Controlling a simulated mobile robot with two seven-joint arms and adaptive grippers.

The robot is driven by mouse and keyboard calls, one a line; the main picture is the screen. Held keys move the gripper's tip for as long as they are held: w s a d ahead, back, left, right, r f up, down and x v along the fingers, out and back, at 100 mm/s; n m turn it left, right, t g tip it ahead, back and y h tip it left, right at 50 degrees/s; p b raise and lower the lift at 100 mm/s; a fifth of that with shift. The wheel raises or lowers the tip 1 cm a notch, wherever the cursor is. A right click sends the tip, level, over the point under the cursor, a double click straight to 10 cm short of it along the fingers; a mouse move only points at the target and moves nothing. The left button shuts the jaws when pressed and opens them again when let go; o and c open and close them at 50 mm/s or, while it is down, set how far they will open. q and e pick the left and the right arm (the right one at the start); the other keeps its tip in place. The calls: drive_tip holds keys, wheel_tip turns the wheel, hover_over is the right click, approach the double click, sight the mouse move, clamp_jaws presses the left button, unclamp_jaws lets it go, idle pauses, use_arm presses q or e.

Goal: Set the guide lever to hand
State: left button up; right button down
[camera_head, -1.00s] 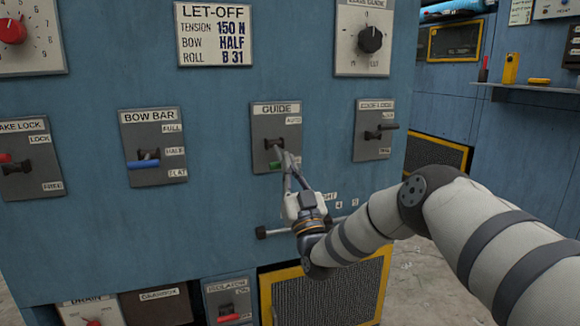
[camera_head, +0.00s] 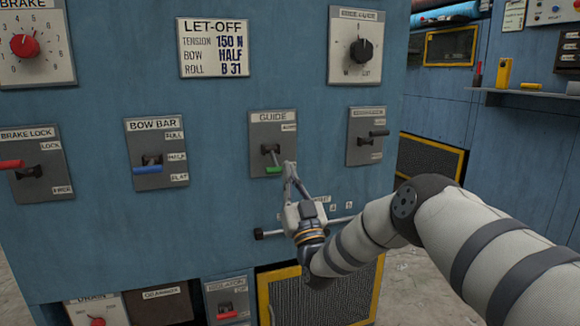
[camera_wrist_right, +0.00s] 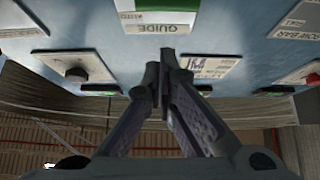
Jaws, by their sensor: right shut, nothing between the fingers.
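The guide lever (camera_head: 273,169) has a green grip and sits on the grey GUIDE plate (camera_head: 259,130). Its grip points down, away from the AUTO label at the plate's upper right. A lower label on that plate is not readable. My right gripper (camera_head: 290,164) is shut and empty, just right of the green grip near the plate's lower right edge; I cannot tell whether it touches. In the right wrist view, the fingertips (camera_wrist_right: 161,62) are together below an upside-down GUIDE label (camera_wrist_right: 166,29). My left gripper is not in view.
The bow bar lever (camera_head: 147,169) with a blue grip is to the left, and the brake lock lever (camera_head: 12,164) is farther left. Another dark lever (camera_head: 379,133) is to the right. A horizontal bar (camera_head: 268,233) sticks out below the guide plate.

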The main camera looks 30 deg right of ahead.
wheel_tip(320, 180, down, 7)
drive_tip(key=s, duration=0.1)
drive_tip(key=shift+r+b, duration=0.15)
drive_tip(key=shift+b, duration=0.25)
drive_tip(key=shift+s+a, duration=0.1)
